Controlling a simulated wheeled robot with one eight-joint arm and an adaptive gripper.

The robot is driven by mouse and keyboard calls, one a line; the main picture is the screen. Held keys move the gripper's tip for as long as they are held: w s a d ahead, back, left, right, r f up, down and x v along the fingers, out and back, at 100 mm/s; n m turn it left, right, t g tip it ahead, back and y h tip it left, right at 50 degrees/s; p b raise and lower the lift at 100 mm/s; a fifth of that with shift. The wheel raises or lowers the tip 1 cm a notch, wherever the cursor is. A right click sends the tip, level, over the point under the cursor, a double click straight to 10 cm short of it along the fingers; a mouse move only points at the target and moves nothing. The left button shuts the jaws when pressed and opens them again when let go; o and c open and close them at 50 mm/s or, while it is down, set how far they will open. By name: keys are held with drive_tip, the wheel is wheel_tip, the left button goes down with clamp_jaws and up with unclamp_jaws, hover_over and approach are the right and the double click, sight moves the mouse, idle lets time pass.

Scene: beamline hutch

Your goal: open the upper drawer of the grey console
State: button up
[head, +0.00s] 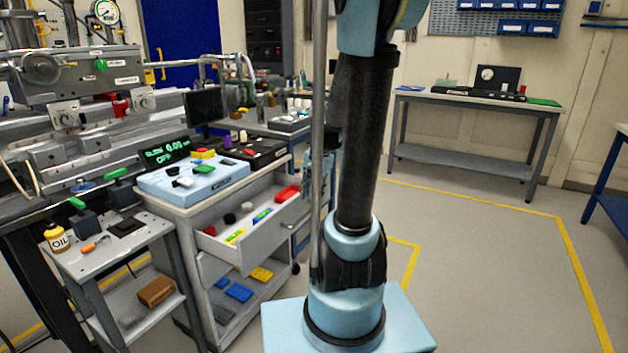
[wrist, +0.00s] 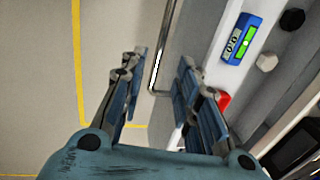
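The grey console (head: 185,258) stands left of my arm in the head view. Its upper drawer (head: 268,238) is pulled out, with its inside and contents showing. In the wrist view the drawer (wrist: 205,70) lies on the right, and its bar handle (wrist: 163,50) runs between my fingers. My gripper (wrist: 161,60) is open, with a finger on each side of the handle and visible gaps. In the head view my gripper (head: 317,165) is mostly hidden behind my arm.
The drawer holds a red bin (head: 287,193), a blue-green device (head: 262,215) and dark round pieces. A light-blue box (head: 193,182) sits on the console top. A small cart (head: 100,262) stands at left. Floor at right is clear, up to a bench (head: 470,100).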

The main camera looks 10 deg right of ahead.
drive_tip(key=shift+s+d+r, duration=0.1)
drive_tip(key=shift+d+r, duration=0.05)
drive_tip(key=shift+r, duration=0.85)
drive_tip(key=shift+s+d+r, duration=0.1)
drive_tip(key=shift+d+r, duration=0.05)
drive_tip(key=shift+r, duration=0.8)
drive_tip(key=shift+s+d+r, duration=0.1)
drive_tip(key=shift+d+r, duration=0.05)
drive_tip(key=shift+r, duration=0.85)
drive_tip(key=s+f+n, duration=0.3)
drive_tip(key=s+n, duration=0.1)
drive_tip(key=s, duration=0.6)
drive_tip(key=s+f+n+h, duration=0.1)
drive_tip(key=s+f+n, duration=0.3)
drive_tip(key=s, duration=0.6)
drive_tip(key=shift+a+t+h, duration=0.3)
drive_tip(key=shift+a+t, duration=0.1)
drive_tip(key=shift+s, duration=0.1)
